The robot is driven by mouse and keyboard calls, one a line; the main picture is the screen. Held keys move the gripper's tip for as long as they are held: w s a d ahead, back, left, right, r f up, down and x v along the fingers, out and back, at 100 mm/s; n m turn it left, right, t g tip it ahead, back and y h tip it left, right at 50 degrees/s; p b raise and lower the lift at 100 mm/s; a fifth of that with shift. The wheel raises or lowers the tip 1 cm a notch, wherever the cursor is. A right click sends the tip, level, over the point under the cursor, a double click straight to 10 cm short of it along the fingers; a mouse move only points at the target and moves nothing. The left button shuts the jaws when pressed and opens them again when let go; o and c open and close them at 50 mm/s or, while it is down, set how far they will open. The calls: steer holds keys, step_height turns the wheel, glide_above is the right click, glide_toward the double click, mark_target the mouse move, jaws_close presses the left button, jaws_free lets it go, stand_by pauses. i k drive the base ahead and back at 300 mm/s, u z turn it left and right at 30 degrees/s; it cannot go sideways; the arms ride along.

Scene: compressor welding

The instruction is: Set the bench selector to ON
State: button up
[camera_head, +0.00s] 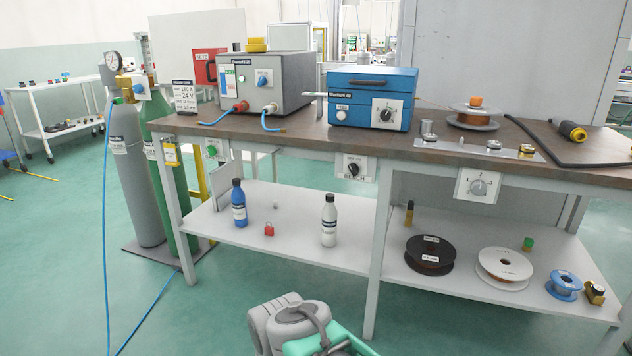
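The bench selector (354,168) is a black knob on a white plate fixed to the front edge of the workbench (300,135), left of the middle leg. Lettering that looks like "BENCH" is partly readable below the knob. The knob's exact setting is too small to tell. My arm (285,325), grey and green, shows at the bottom middle, in front of and below the bench. I cannot make out my gripper's fingers in this view.
A second plate with a grey knob (478,186) is on the bench front at right. A blue box (370,97) with a dial and a grey welding unit (268,80) stand on top. Bottles and spools fill the lower shelf (290,255). Gas cylinders (137,175) and a blue hose stand left.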

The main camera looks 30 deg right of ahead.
mark_target(354, 169)
steer(key=u, duration=0.45)
steer(key=i, duration=1)
steer(key=z, duration=0.05)
